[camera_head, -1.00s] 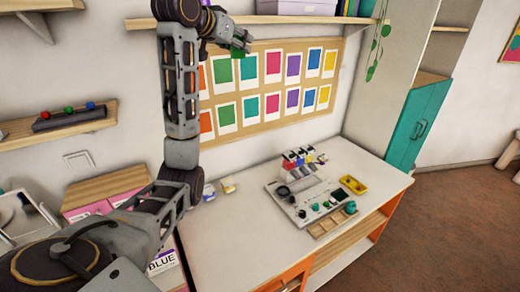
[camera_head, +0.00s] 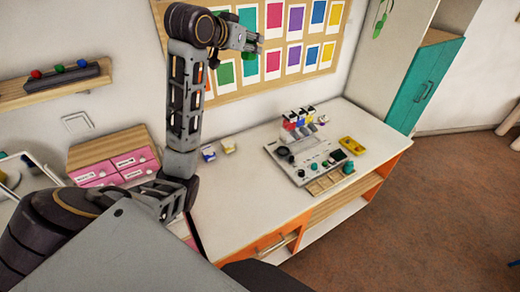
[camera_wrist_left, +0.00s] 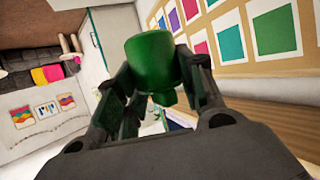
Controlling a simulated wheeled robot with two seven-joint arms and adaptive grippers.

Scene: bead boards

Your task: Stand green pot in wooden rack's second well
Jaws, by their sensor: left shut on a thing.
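My left gripper (camera_head: 246,38) is raised high in front of the wall board, above the bench's back edge. It is shut on a green pot, small and partly hidden by the fingers in the head view. In the left wrist view the green pot (camera_wrist_left: 150,62) sits between the two dark fingers, its dark green side towards the camera. The wooden rack (camera_head: 320,186) lies on the bench at the front of a pale machine, well below and to the right of the gripper. A teal pot (camera_head: 348,167) stands at its right end. My right gripper is out of view.
The pale machine (camera_head: 298,172) carries dark knobs, with several coloured bottles (camera_head: 290,132) behind it. A yellow tray (camera_head: 352,146) lies to the right. The bench's left part (camera_head: 230,205) is clear.

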